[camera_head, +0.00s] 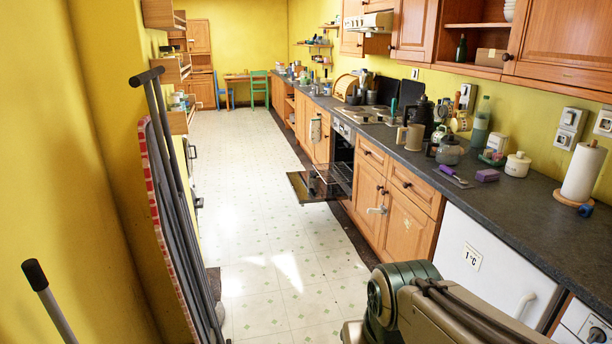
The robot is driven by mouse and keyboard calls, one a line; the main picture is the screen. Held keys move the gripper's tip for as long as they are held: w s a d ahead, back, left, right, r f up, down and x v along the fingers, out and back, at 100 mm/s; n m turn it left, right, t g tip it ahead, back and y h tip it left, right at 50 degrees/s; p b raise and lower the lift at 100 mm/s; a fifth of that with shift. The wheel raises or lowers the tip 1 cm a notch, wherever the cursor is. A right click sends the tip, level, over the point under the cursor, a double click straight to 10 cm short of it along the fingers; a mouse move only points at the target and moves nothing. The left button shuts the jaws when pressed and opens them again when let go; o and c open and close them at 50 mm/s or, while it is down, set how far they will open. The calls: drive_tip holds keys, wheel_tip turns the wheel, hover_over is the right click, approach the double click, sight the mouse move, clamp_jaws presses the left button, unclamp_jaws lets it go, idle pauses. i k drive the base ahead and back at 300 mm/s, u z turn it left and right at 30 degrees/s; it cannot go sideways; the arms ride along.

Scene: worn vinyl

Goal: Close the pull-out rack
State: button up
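The oven (342,150) stands in the right-hand row of cabinets with its dark glass door (307,187) folded down over the floor. A metal wire rack (341,177) shows in the oven opening, just behind the door. It is small in view, and I cannot tell how far out it is. My arm crosses the bottom right of the head view, well nearer than the oven. My gripper is not in view.
Wooden cabinets (401,220) and a white appliance (487,262) line the right side under a cluttered dark counter (520,210). A folded ironing board (172,215) leans at the left wall. The pale tiled floor (255,200) between is clear.

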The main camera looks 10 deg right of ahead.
sight(332, 173)
drive_tip(key=z, duration=0.45)
drive_tip(key=k, duration=0.55)
drive_tip(key=z, duration=0.3)
drive_tip(key=i, duration=0.8)
drive_tip(key=u, duration=0.85)
drive_tip(key=i, duration=1.55)
drive_tip(key=u, duration=0.45)
drive_tip(key=i, duration=2.9)
drive_tip(key=z, duration=1.05)
drive_tip(key=i, duration=1.75)
drive_tip(key=z, duration=0.75)
